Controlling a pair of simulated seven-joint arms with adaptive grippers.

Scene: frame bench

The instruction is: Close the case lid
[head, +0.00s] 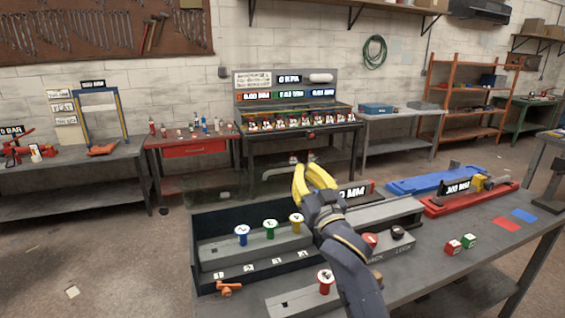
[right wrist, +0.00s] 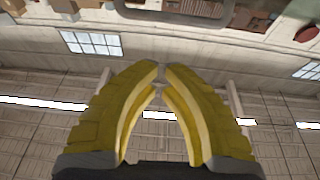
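The case (head: 209,282) is a long dark open box on the near workbench. Numbered blue, green and yellow spools stand in it. A see-through lid panel (head: 225,187) appears to stand raised along its back edge, with a pale bar-shaped handle (head: 273,173) near the top. My right gripper (head: 304,164) has yellow fingers and is above the case's back side, close to the handle. I cannot tell whether they touch. In the right wrist view the fingertips (right wrist: 161,70) meet, with nothing visible between them. My left gripper is not in view.
A red tray (head: 470,199) and blue tray (head: 425,182) sit at the back right. The bench's right front is mostly clear.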

